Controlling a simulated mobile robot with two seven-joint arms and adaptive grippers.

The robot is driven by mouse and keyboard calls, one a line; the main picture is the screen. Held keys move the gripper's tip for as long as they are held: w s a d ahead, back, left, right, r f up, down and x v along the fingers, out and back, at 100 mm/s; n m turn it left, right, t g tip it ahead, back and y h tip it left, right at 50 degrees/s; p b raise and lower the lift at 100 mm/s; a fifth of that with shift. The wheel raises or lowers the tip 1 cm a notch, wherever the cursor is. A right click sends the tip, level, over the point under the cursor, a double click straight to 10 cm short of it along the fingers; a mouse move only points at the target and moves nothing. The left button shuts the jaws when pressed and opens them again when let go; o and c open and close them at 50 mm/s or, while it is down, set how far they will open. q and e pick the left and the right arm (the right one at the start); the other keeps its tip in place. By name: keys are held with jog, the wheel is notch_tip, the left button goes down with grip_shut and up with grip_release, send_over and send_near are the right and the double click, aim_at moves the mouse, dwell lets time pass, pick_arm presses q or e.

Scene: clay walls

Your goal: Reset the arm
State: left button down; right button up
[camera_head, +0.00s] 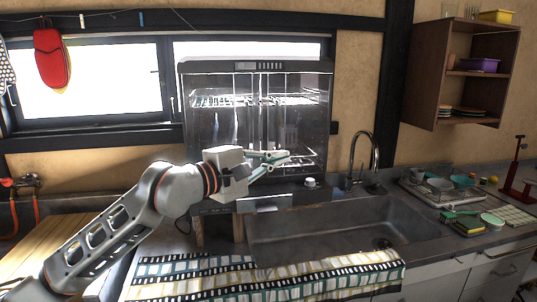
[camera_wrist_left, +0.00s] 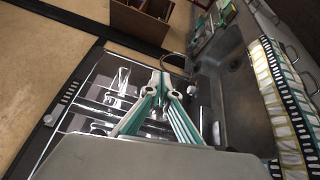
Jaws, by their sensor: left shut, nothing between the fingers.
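My left gripper (camera_head: 284,158) shows in the head view, its arm coming in from the lower left. It is in front of the lower part of a glass-fronted dish cabinet (camera_head: 257,66) and over the back left of the sink. Its fingers are shut with nothing between them. In the left wrist view the fingers (camera_wrist_left: 166,82) come together at their tips, with the cabinet's glassware and racks (camera_wrist_left: 118,80) beyond and to the left. My right gripper is in neither view.
The sink (camera_head: 340,228) and tap (camera_head: 364,155) are right of the gripper. A patterned cloth (camera_head: 260,277) hangs over the front edge. A dish rack (camera_head: 440,187) with bowls stands on the right counter. An open wall shelf (camera_head: 452,85) is at upper right.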

pick_arm(q)
jog(key=s+f+n+g+h, duration=0.1)
jog(key=s+f+n+h, duration=0.1)
jog(key=s+f+n, duration=0.35)
jog(key=s+f+n+h, duration=0.2)
jog(key=f+n, duration=0.5)
jog(key=n, duration=0.1)
jog(key=s+a+f+n+t+y, duration=0.3)
jog(key=a+f+n+y, duration=0.4)
jog(key=f+n, duration=0.75)
jog(key=s+a+f+n+t+y, duration=0.35)
jog(key=a+f+n, duration=0.65)
jog(key=n, duration=0.7)
jog(key=s+a+f+n+g+y, duration=0.2)
jog(key=s+f+n, duration=0.4)
jog(key=s+f, duration=0.3)
jog(key=s+a+f+n+g+y, duration=0.2)
jog(key=s+a+f+n+g, duration=0.2)
jog(key=s+f, duration=0.6)
notch_tip(320, 180, down, 3)
jog(key=n, duration=0.2)
jog(key=shift+s+a+n, duration=0.15)
jog(key=shift+s+n, duration=0.1)
jog(key=shift+n, duration=0.15)
jog(key=shift+y, duration=0.25)
